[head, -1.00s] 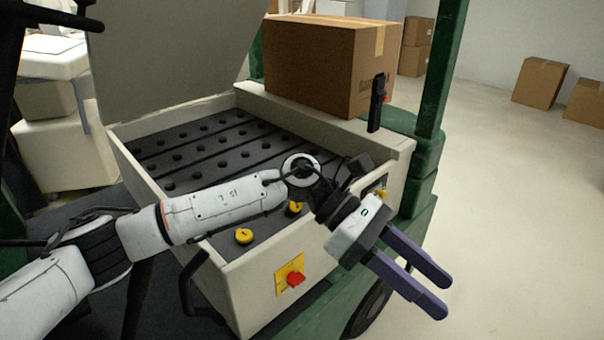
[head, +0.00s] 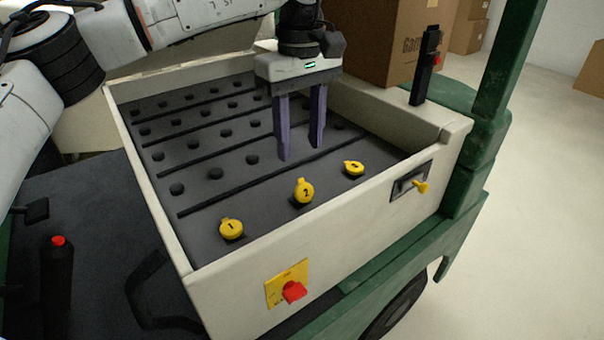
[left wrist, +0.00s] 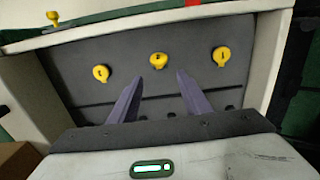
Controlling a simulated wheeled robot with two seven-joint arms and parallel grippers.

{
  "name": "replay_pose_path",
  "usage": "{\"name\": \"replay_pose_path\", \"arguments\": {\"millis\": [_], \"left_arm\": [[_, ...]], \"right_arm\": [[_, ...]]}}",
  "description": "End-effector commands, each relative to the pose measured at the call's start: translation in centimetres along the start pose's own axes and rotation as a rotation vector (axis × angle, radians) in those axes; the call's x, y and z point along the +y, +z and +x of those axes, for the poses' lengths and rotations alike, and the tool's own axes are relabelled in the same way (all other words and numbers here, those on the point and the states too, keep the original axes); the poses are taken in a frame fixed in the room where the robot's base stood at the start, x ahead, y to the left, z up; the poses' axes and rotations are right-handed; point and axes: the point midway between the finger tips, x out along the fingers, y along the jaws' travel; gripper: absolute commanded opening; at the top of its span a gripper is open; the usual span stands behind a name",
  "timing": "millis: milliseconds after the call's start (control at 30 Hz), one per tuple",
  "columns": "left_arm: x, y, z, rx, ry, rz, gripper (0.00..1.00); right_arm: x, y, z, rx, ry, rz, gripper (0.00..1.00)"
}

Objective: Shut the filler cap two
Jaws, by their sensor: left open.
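Filler cap two (head: 304,190) is a yellow disc marked 2, in the middle of a row of three along the front of the dark battery top. It looks tilted up more steeply than its neighbours. Cap one (head: 231,229) and cap three (head: 354,168) look flatter. My left gripper (head: 301,152) points down just behind cap two, open and empty, apart from it. In the left wrist view the gripper (left wrist: 160,77) has its fingers spread, with cap two (left wrist: 158,60) just past the gap between them. My right gripper is not in view.
The pale cart wall (head: 270,262) rises around the caps. A red knob (head: 294,291) and a yellow key switch (head: 421,187) stick out of its front. A black lever (head: 423,68) and a cardboard box (head: 385,40) are behind right.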

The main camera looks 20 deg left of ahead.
Motion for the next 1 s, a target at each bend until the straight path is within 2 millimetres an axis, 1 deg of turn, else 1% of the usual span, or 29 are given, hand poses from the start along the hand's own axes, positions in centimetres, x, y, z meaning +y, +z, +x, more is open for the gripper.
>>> {"name": "replay_pose_path", "arguments": {"millis": [33,200,300,400,533,767,800,967,1000], "left_arm": [[-0.1,0.0,1.2,-0.001,-0.002,0.000,0.44],[0.0,0.0,4.3,-0.001,-0.002,0.000,0.44],[0.0,0.0,5.8,-0.002,-0.001,0.000,0.44],[0.0,0.1,6.8,-0.002,0.000,0.000,0.44],[0.0,0.1,7.4,-0.002,0.000,-0.001,0.44],[0.0,0.1,7.5,-0.002,0.001,-0.001,0.44],[0.0,0.1,7.5,-0.002,0.001,-0.001,0.42],[0.0,0.1,7.5,-0.002,0.001,-0.001,0.15],[0.0,0.1,7.5,-0.002,0.001,-0.001,0.08]], "right_arm": [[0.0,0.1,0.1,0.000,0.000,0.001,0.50],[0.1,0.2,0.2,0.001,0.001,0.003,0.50],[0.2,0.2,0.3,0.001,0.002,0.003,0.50],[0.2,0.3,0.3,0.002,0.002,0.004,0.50],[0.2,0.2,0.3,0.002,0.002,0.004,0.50],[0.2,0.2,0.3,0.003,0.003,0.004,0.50],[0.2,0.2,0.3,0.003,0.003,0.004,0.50],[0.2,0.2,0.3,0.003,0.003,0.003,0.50],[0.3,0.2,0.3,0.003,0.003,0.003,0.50]]}}
